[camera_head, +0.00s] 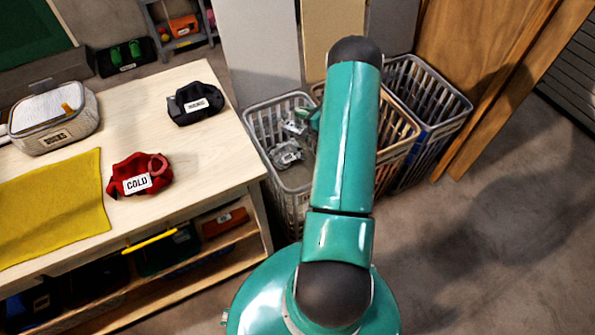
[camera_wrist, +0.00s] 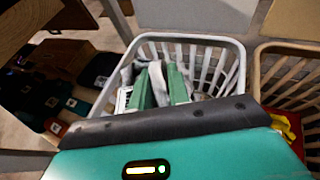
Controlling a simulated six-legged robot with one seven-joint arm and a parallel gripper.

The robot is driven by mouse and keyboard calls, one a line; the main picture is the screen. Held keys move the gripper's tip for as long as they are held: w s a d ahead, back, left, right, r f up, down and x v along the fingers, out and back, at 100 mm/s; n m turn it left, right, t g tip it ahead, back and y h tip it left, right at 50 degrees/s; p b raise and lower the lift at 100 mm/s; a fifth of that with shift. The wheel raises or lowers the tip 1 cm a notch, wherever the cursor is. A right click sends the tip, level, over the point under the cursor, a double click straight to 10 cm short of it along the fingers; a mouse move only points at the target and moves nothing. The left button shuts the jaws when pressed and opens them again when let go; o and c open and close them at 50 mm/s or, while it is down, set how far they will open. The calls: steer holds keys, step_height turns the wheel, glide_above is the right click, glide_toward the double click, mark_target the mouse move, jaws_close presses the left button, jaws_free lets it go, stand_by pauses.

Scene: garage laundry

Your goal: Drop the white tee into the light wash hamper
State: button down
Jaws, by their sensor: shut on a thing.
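A white tee (camera_wrist: 157,80) is pinched between the green fingers of my gripper (camera_wrist: 163,86) in the wrist view. The gripper is shut on it, over the mouth of a pale slatted hamper (camera_wrist: 235,62); how deep it reaches is unclear. In the head view this hamper (camera_head: 250,133) is the leftmost of three, and I see no label naming it the light wash hamper. A green fingertip shows beside my arm above it. Crumpled pale cloth (camera_head: 287,154) shows within its rim; I cannot tell whether all of it is the tee. My arm hides the hamper's right side.
A tan-rimmed hamper (camera_head: 400,127) and a grey-blue hamper (camera_head: 440,95) stand to the right. A wooden table (camera_head: 130,105) at left holds a red cloth labelled COLD (camera_head: 150,168), a dark cloth (camera_head: 196,100), a grey bag (camera_head: 52,115) and a yellow cloth (camera_head: 55,205). Floor at right is clear.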

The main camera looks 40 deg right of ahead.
steer(key=c, duration=1.3)
jaws_free()
steer(key=shift+o, duration=0.2)
steer(key=v, duration=1.3)
steer(key=shift+s+r, duration=0.15)
steer(key=shift+s, duration=0.2)
steer(key=shift+r, duration=0.1)
